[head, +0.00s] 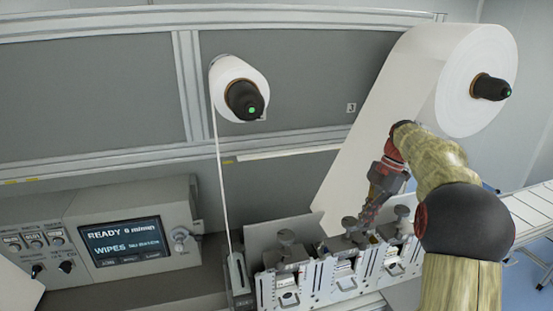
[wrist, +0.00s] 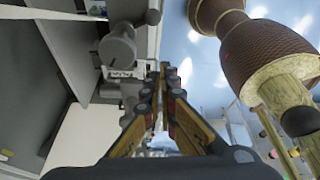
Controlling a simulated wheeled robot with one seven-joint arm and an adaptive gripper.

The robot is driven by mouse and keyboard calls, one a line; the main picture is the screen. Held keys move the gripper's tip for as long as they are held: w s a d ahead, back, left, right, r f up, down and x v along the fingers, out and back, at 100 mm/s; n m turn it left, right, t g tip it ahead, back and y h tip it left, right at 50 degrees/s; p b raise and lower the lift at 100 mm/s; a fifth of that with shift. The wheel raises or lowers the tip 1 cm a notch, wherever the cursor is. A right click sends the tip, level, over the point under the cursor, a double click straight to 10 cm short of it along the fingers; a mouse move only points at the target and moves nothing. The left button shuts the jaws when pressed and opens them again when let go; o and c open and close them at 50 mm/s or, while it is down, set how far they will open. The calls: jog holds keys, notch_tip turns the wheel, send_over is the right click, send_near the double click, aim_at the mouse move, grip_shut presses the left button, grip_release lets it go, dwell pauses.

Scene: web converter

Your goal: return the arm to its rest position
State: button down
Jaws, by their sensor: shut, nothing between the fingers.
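My arm reaches in from the lower right of the head view, with pale wrapped links and a dark round joint. My gripper (head: 366,214) points down at the right part of the row of metal units, just in front of the wide white web. Its fingers are shut with nothing between them. In the wrist view the two fingers of my gripper (wrist: 158,78) lie close together, with a grey knob beside them on the left. I cannot tell whether the fingertips touch the units.
A large white roll (head: 462,75) hangs at upper right, its web running down behind my gripper. A smaller roll (head: 224,78) feeds a narrow strip down. The metal units (head: 285,283) carry grey knobs. A control panel (head: 127,240) reading READY stands left. A conveyor (head: 530,208) is at right.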

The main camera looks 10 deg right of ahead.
notch_tip(320, 180, down, 5)
jog(key=d+m+h, duration=0.1)
jog(key=m, duration=0.9)
jog(key=s+a+f+m+t+h+b, duration=0.1)
jog(key=s+a+f+m+t+b, duration=0.1)
jog(key=s+a+b, duration=0.3)
jog(key=s+a+f+m+t+h+b, duration=0.1)
jog(key=s+a+f+m+b, duration=0.3)
jog(key=s+a, duration=0.7)
jog(key=s+a+f+m+t+h+b, duration=0.1)
jog(key=s+a+f+m+t+b, duration=0.2)
jog(key=s, duration=0.9)
jog(key=a+b, duration=0.3)
jog(key=a, duration=0.1)
jog(key=shift+a+f+m, duration=0.25)
jog(key=shift+a+m, duration=0.15)
jog(key=c, duration=2.6)
grip_release()
jog(key=shift+r, duration=0.1)
